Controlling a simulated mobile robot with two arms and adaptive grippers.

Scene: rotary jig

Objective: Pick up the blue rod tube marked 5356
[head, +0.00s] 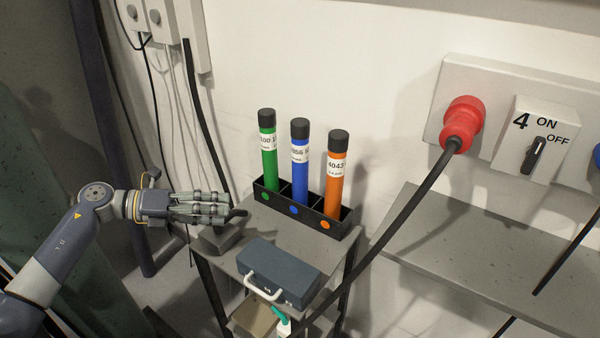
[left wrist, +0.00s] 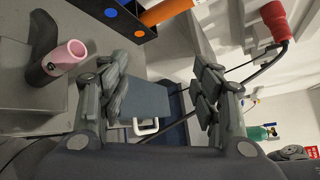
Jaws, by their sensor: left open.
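The blue rod tube (head: 300,178) has a black cap and a white label whose number I cannot read fully. It stands upright in the middle compartment of a black three-slot rack (head: 322,227), between a green tube (head: 269,165) and an orange tube (head: 334,187) labelled 4043. My left gripper (head: 230,210) is left of the rack, below cap height, apart from the tubes. In the left wrist view its fingers (left wrist: 160,88) are spread with nothing between them. That view shows the rack (left wrist: 122,27) with its blue and orange dots, and part of the orange tube (left wrist: 165,11).
A dark blue-grey case (head: 278,272) with a pale handle lies on the cart in front of the rack. A pink-ended cylinder (left wrist: 63,58) is near my left gripper. A black cable from the red plug (head: 462,122) hangs right of the rack. A grey shelf (head: 470,270) is at right.

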